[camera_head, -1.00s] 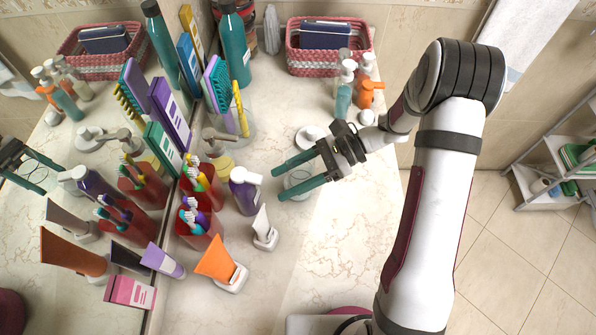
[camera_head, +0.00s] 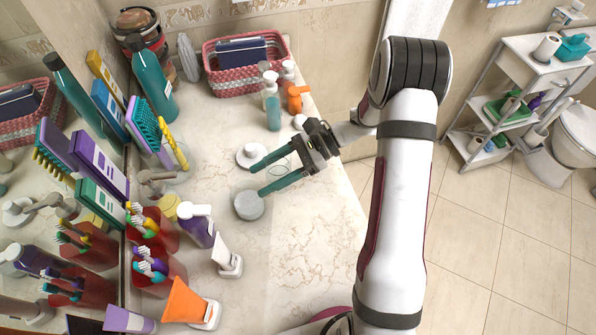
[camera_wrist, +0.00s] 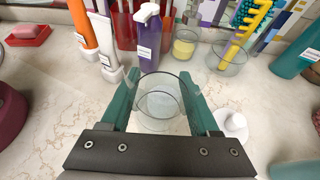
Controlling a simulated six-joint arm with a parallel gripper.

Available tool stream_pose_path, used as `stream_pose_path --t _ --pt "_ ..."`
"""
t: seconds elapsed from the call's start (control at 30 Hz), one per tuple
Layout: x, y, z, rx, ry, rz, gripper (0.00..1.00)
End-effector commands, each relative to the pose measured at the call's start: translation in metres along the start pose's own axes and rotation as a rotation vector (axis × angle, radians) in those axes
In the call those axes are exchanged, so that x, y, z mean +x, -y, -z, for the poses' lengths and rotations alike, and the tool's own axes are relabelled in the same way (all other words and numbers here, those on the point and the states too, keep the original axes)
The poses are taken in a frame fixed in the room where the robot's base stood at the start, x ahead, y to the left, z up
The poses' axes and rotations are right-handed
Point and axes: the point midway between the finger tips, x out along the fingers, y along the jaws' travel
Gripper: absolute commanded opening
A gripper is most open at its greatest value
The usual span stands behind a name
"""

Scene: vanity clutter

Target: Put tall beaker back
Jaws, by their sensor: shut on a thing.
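The tall beaker (camera_wrist: 160,112) is a clear glass cylinder between the teal fingers of my gripper (camera_wrist: 162,92) in the wrist view. My gripper is shut on it. In the head view my gripper (camera_head: 262,175) reaches left over the counter, and only a faint ring of the beaker (camera_head: 278,166) shows between the fingers. A pale grey round piece (camera_head: 249,205) sits on the counter just below the lower fingertip in the picture. I cannot tell how high the beaker is above the counter.
A white round piece with a knob (camera_head: 251,155) lies by the upper finger. A purple pump bottle (camera_head: 200,226) and a white tube (camera_head: 226,258) stand to the lower left. Bottles (camera_head: 272,105) and a basket (camera_head: 245,85) are behind. The counter's right part is clear.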

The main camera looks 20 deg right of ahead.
Motion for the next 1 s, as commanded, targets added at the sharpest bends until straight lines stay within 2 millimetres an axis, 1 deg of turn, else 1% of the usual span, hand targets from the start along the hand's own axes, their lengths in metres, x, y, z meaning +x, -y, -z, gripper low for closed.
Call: stream_pose_path --t 0.03,0.07,0.1,0.17,0.2,0.3,0.4,0.47,0.5,0.57,0.7,0.8,0.93,1.0 --pt "-0.024 0.006 0.009 0.025 -0.002 0.064 0.00" --pt "-0.039 0.008 0.014 0.042 -0.003 0.103 0.00" --pt "-0.059 0.011 0.021 0.063 -0.004 0.154 0.00" --pt "-0.090 0.012 0.030 0.095 -0.005 0.230 0.00" --pt "-0.109 0.011 0.037 0.115 -0.006 0.277 0.00" --pt "-0.146 0.007 0.049 0.155 -0.008 0.369 0.00" --pt "-0.166 0.003 0.055 0.175 -0.008 0.417 0.00" --pt "-0.166 0.005 0.058 0.181 -0.008 0.428 0.00" --pt "-0.161 0.009 0.060 0.182 -0.007 0.430 0.00" --pt "-0.144 0.019 0.064 0.184 -0.006 0.427 0.00" --pt "-0.100 0.047 0.076 0.185 -0.006 0.424 0.00" --pt "-0.077 0.064 0.082 0.182 -0.008 0.427 0.00" --pt "-0.062 0.074 0.088 0.183 -0.008 0.430 0.00" --pt "-0.055 0.075 0.099 0.184 -0.008 0.429 0.00"
